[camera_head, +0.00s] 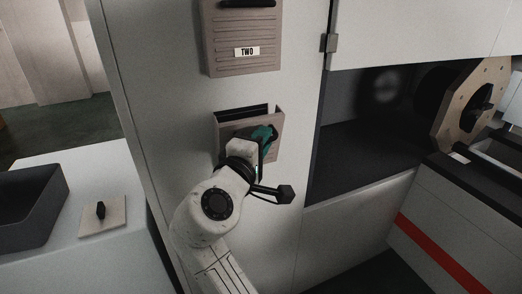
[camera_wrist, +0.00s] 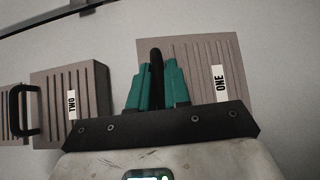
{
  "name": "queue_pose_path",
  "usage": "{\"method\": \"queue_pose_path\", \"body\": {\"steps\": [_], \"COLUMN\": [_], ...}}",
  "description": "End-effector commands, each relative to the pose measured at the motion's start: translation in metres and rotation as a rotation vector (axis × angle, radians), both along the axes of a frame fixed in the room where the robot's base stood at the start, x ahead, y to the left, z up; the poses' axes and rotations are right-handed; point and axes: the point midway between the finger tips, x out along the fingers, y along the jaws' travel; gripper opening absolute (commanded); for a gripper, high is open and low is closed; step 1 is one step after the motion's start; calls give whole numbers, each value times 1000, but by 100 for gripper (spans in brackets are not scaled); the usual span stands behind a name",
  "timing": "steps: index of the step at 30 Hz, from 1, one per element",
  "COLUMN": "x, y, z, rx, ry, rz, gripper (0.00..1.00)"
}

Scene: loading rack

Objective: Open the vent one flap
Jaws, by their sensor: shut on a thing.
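The vent one flap (camera_head: 232,131) is a brown ridged panel on the grey cabinet front, below the flap labelled TWO. A dark gap shows along its top in the head view, and it leans outward from the cabinet. In the wrist view the flap (camera_wrist: 200,55) carries the label ONE. My gripper (camera_head: 268,136) has teal fingers, shut on the flap's black handle (camera_wrist: 156,72), which shows upright between them. In the head view my arm and gripper hide the flap's lower middle and its label.
The vent two flap (camera_head: 243,33) is above, with a black handle (camera_head: 247,3) at its top; it looks closed. To the right is an open dark bay (camera_head: 370,130) with a wooden plate (camera_head: 470,105). At left a white counter (camera_head: 60,245) holds a dark tray (camera_head: 30,212).

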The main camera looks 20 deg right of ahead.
Motion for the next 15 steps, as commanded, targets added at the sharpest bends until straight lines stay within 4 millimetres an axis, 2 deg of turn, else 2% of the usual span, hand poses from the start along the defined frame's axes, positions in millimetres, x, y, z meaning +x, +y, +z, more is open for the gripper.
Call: {"method": "queue_pose_path", "body": {"steps": [1,15], "x": [-1,-19], "y": [0,0], "z": [-11,-35], "rx": [-1,1], "ry": [-23,-250], "rz": [1,1], "gripper": [0,0]}}
